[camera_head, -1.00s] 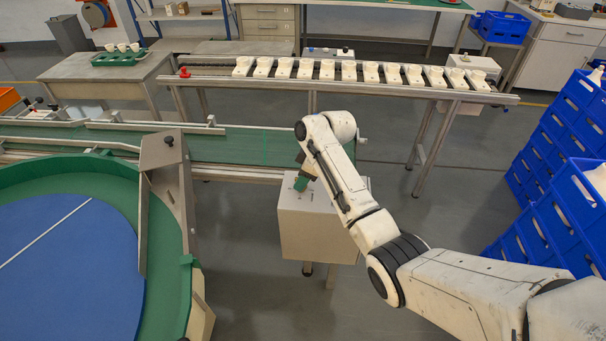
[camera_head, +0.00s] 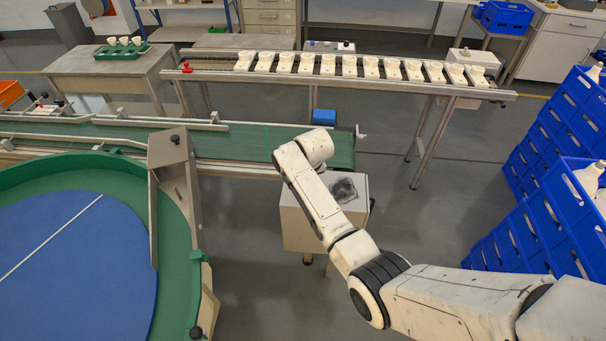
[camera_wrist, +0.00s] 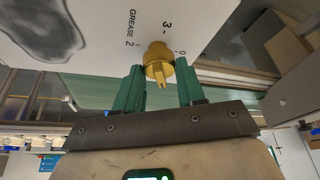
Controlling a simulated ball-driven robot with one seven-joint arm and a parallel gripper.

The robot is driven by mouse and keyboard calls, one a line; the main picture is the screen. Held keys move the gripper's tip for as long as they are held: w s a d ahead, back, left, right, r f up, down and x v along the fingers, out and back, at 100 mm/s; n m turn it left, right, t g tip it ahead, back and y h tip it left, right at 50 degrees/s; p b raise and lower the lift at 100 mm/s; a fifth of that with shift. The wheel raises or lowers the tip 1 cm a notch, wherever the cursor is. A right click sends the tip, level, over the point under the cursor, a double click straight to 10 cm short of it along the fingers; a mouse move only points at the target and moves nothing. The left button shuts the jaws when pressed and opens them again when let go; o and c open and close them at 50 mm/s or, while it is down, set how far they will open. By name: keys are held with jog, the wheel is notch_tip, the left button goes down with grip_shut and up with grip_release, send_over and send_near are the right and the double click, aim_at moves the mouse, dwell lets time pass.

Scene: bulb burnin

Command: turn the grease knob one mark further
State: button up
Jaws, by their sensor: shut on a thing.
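The brass grease knob (camera_wrist: 158,62) stands on a white panel (camera_wrist: 105,25) in the wrist view. My gripper (camera_wrist: 160,88) has its two green fingers on either side of the knob, shut on it. The word GREASE and the marks 3, 2 and 0 show on the panel around the knob. I cannot tell which mark the knob points to. In the head view the pale box (camera_head: 308,229) stands in front of the green conveyor; my arm hides the knob and gripper there.
A dark grey smear (camera_head: 344,189) is on the box top. The green conveyor (camera_head: 235,146) runs behind it. A blue-topped round table (camera_head: 70,260) is at left, blue crates (camera_head: 520,215) at right. A rail with white holders (camera_head: 327,65) stands farther back.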

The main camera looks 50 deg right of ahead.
jog(key=m, duration=0.2)
jog(key=m+g+h, duration=0.1)
jog(key=m, duration=0.2)
jog(key=shift+w+a+h+b, duration=0.1)
jog(key=shift+w+h+b, duration=0.05)
jog(key=shift+h+b, duration=0.2)
dwell(0.4)
jog(key=o, duration=1)
jog(key=v, duration=1)
jog(key=shift+r, duration=0.45)
